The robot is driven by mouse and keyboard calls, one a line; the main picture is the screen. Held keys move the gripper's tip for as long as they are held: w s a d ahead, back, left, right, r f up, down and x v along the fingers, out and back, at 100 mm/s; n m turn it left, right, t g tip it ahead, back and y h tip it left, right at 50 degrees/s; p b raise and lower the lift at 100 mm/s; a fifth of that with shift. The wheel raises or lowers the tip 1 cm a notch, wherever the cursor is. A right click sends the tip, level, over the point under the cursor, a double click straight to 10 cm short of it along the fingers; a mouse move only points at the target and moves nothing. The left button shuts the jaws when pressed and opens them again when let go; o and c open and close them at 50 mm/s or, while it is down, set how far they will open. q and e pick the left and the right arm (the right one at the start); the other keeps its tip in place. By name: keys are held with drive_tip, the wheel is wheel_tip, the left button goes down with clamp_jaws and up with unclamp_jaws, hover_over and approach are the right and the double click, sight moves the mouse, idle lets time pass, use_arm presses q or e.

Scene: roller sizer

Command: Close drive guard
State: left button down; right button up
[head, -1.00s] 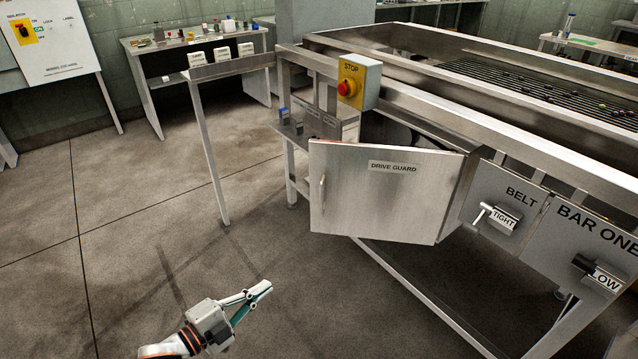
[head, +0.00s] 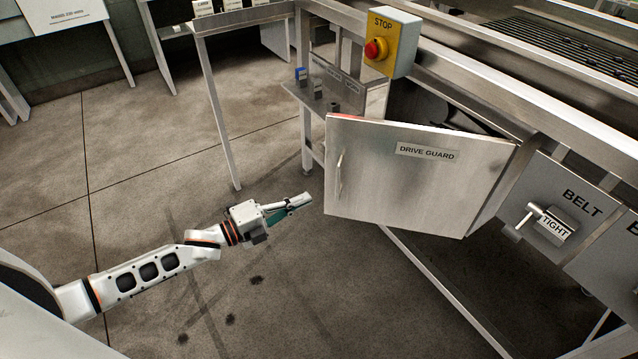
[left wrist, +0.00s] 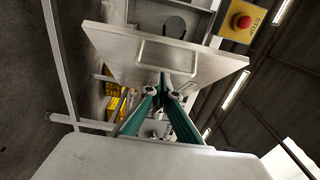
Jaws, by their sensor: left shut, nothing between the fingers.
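The drive guard (head: 410,185) is a grey metal door with a "DRIVE GUARD" label. It stands swung open from the machine, with the dark drive opening showing behind its top edge. Its bar handle (head: 339,174) is near its left edge. My left gripper (head: 306,200) is shut and empty, just left of the door's free edge, apart from it in the head view. In the left wrist view the guard (left wrist: 110,48) shows ahead, beyond the shut fingertips (left wrist: 163,80). My right gripper is not in view.
A yellow box with a red stop button (head: 376,50) is on the frame above the guard. The belt panel with its T-handle (head: 532,214) is to the right. A small shelf (head: 325,97) with small blocks is behind the guard. The floor at left is clear.

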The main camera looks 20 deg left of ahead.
sight(331, 178)
use_arm(q)
drive_tip(key=shift+w+d+b, duration=0.15)
drive_tip(key=shift+w+d, duration=0.2)
drive_tip(key=shift+w, duration=0.85)
drive_tip(key=shift+w+d+b, duration=0.1)
drive_tip(key=shift+w+d, duration=0.3)
drive_tip(key=shift+w, duration=0.75)
drive_tip(key=shift+w+d+b, duration=0.15)
drive_tip(key=shift+w+d, duration=0.2)
drive_tip(key=shift+w, duration=0.85)
drive_tip(key=shift+w, duration=0.1)
